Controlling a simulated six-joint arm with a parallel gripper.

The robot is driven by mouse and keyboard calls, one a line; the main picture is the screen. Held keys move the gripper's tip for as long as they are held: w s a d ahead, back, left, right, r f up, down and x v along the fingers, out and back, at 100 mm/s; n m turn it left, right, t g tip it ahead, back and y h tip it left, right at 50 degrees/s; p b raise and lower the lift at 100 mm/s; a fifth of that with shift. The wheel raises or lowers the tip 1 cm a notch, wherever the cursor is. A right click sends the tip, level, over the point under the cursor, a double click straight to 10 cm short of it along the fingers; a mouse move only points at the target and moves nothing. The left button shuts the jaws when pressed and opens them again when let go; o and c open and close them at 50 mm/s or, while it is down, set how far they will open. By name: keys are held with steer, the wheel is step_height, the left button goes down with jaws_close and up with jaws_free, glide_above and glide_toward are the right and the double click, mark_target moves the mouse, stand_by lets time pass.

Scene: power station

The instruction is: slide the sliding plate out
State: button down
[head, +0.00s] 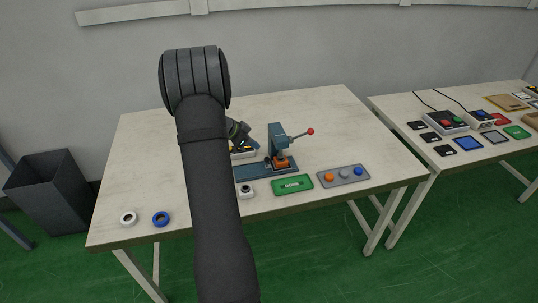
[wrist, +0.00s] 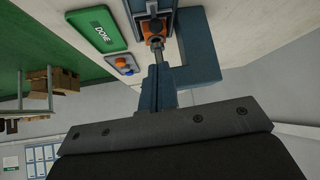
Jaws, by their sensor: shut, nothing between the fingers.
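A blue bench press (head: 277,138) with a red-knobbed lever stands on the table, on a long blue base (head: 249,168). An orange block (head: 282,162) sits under its head; it also shows in the wrist view (wrist: 153,27). I cannot clearly tell the sliding plate apart from the base and the parts around the block. My gripper (head: 243,141) is low over the left part of the press, partly hidden by my own arm. In the wrist view my shut, empty fingers (wrist: 163,52) point toward the orange block. I cannot tell whether they touch anything.
A white ring (head: 128,218) and a blue ring (head: 161,218) lie at the front left.

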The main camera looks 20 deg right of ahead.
steer(key=shift+a, duration=0.25)
steer(key=shift+f, duration=0.1)
steer(key=x, duration=1)
steer(key=shift+d, duration=0.15)
steer(key=a, duration=1.2)
steer(key=shift+a, duration=0.15)
